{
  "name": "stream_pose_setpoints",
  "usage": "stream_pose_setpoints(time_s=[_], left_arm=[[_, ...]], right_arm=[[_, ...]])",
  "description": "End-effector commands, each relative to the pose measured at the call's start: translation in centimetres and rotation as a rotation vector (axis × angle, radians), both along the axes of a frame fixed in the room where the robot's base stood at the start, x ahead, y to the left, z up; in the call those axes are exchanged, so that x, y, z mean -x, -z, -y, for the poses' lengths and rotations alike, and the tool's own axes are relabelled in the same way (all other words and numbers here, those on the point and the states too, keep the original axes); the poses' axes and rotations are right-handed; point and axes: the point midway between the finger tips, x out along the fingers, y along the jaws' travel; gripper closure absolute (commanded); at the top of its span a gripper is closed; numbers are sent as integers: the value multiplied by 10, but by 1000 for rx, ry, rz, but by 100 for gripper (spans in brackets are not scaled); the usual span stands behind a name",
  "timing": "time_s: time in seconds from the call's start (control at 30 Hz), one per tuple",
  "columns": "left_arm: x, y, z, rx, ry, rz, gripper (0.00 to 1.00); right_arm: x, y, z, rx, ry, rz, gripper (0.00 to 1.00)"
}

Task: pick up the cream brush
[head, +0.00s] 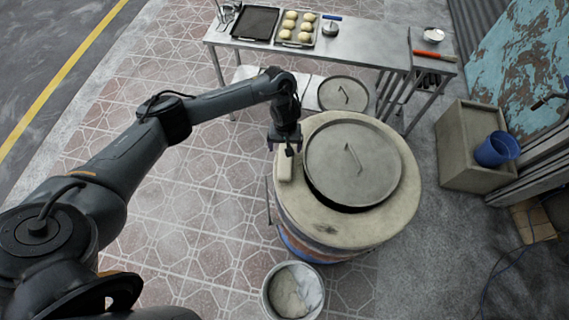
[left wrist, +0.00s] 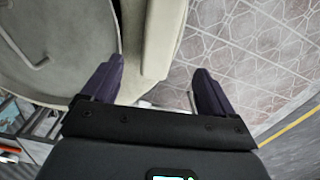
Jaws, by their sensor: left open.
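The cream brush (head: 285,166) is a small, pale block on the left part of the barrel oven's rim (head: 400,215), beside the round metal lid (head: 352,165). In the left wrist view the brush (left wrist: 163,35) is a long cream shape running up between the fingers' lines. My left gripper (head: 286,147) is at the far end of the brush in the head view. Its dark purple fingers (left wrist: 160,68) are apart, one on each side of the brush. Whether they touch it is unclear. My right gripper is not in view.
A metal table (head: 360,45) stands behind the oven with a dark tray (head: 255,22), a tray of buns (head: 297,28) and an orange-handled tool (head: 434,55). A bucket (head: 293,290) stands in front. A blue bucket (head: 497,149) is on the right. Tiled floor lies left.

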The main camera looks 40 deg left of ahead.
Motion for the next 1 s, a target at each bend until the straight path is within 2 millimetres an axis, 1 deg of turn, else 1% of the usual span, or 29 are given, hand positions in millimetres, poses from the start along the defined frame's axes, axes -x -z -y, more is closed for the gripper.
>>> stream_pose_setpoints(time_s=[0.03,0.2,0.23,0.4,0.57,0.83,1.0], left_arm=[[-1,7,1,1,0,2,13],[0,30,1,1,0,0,13],[0,31,1,0,0,0,13],[-1,49,1,2,2,1,13],[0,59,2,2,1,1,13],[1,93,2,2,1,1,13],[1,102,2,2,1,3,13]], right_arm=[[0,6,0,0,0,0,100],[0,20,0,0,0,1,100],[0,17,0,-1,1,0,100],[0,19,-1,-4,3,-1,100],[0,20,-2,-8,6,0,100],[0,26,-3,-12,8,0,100],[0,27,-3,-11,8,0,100]])
